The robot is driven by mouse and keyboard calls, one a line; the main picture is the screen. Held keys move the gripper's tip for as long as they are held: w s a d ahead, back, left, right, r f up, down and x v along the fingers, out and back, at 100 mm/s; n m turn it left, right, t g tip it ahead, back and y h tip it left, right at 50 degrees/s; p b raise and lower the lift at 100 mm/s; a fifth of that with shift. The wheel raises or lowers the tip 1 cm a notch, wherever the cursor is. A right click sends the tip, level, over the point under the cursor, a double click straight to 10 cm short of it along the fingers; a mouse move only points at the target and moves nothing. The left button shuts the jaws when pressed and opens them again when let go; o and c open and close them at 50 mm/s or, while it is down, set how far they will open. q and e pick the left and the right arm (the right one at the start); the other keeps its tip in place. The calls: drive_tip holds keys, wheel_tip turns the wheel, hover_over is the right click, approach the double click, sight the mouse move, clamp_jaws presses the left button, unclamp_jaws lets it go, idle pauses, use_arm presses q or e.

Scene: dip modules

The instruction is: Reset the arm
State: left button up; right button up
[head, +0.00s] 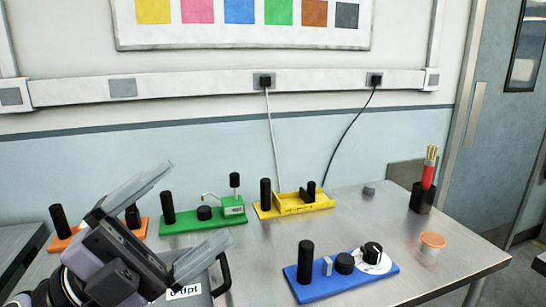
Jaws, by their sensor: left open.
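My left gripper (188,208) is in the lower left of the head view, tilted, with its two grey fingers spread apart. Nothing shows between the fingers. It hangs over the left part of the metal table (400,275), in front of the orange module (67,243) and near the green module (205,219). The gripper hides part of the orange module. A dark labelled container (203,299) with a handle is partly hidden behind it. My right gripper is not in view.
A yellow module (294,203) stands at the back middle. A blue module (340,283) with a dial lies at the front right. A black cup (422,198) with red-handled tools and a small orange-topped tub (432,243) stand at the right. The table's middle is clear.

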use_arm(q)
drive_tip(key=w+a+f+n+t+y, duration=0.35)
drive_tip(key=a+f+n+y, duration=0.35)
drive_tip(key=f+n+y, duration=0.35)
drive_tip(key=w+a+f+n+t+y, duration=0.2)
drive_tip(key=a+f+n+t+y, duration=0.35)
drive_tip(key=n+y, duration=0.7)
drive_tip(key=s+a+f+n+g, duration=0.15)
drive_tip(key=s+f+g, duration=0.25)
drive_tip(key=f, duration=0.4)
drive_tip(key=s+a+f+n+g, duration=0.1)
drive_tip(key=s+f+n+g, duration=0.1)
drive_tip(key=s+f+g, duration=0.4)
drive_tip(key=s+d+f+g+h, duration=0.1)
drive_tip(key=s+d+f+g, duration=0.1)
drive_tip(key=s+f+g, duration=0.6)
drive_tip(key=w+d+f+t+h+b, duration=0.1)
drive_tip(key=w+f+t, duration=0.1)
drive_tip(key=f+t, duration=0.2)
drive_tip(key=w+d+f+t+h+b, duration=0.1)
drive_tip(key=f+t, duration=0.4)
drive_tip(key=f, duration=0.5)
drive_tip(key=shift+w+d+b, duration=0.3)
drive_tip(key=shift+w+b, duration=0.15)
drive_tip(key=shift+b, duration=0.2)
